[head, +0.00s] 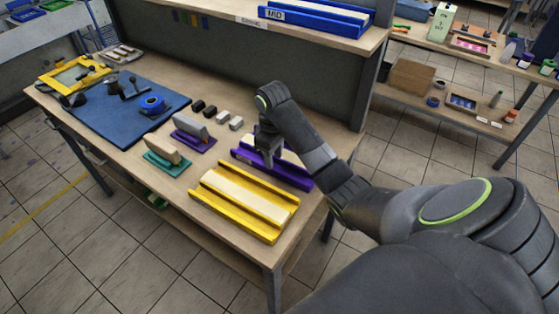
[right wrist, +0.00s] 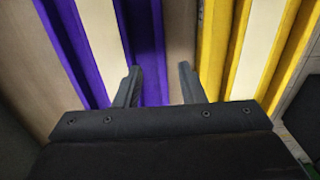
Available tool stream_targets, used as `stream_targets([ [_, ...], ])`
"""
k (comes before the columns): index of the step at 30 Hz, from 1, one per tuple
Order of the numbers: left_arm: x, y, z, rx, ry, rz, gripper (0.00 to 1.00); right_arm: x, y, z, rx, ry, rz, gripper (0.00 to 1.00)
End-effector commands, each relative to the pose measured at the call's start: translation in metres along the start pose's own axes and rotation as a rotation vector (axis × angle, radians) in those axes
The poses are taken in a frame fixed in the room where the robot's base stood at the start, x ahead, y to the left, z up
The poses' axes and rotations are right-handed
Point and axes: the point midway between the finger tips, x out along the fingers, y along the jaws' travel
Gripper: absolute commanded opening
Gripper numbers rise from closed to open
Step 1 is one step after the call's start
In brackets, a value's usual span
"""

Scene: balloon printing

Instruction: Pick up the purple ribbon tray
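The purple ribbon tray (head: 299,180) lies on the workbench near its back right edge, with a cream strip along its middle. My right gripper (head: 267,160) is over the tray's left part and hides some of it. In the right wrist view the purple tray (right wrist: 147,40) is at the left. There my right gripper (right wrist: 160,68) is open and empty. Its left finger is over the tray and its right finger over the bare gap beside the tray's near wall. I cannot tell whether the fingers touch it. My left gripper is out of view.
A yellow ribbon tray (head: 230,216) lies close in front of the purple one, with a narrow gap between. A purple block holder (head: 194,139) and a teal one (head: 167,163) stand to the left. A shelf (head: 245,22) rises behind the bench.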

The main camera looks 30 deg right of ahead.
Motion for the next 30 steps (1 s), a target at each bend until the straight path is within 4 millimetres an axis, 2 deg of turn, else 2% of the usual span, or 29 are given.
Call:
stream_targets([
  [3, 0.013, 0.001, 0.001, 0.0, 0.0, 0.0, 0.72, 0.017, -0.001, 0.002, 0.0, -0.001, -0.001, 0.36],
  [6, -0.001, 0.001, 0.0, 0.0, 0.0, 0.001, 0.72, 0.026, -0.003, 0.004, 0.002, -0.004, -0.004, 0.36],
  [10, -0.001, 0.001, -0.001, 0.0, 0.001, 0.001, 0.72, 0.044, -0.002, 0.004, 0.0, -0.003, -0.002, 0.36],
  [19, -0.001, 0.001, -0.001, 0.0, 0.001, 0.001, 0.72, 0.05, -0.002, 0.004, -0.001, 0.0, 0.0, 0.36],
  [27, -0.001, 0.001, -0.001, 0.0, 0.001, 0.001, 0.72, 0.049, -0.002, 0.004, 0.0, -0.001, 0.0, 0.01],
  [30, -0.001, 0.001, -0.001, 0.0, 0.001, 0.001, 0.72, 0.049, -0.002, 0.004, 0.0, -0.001, 0.0, 0.0],
])
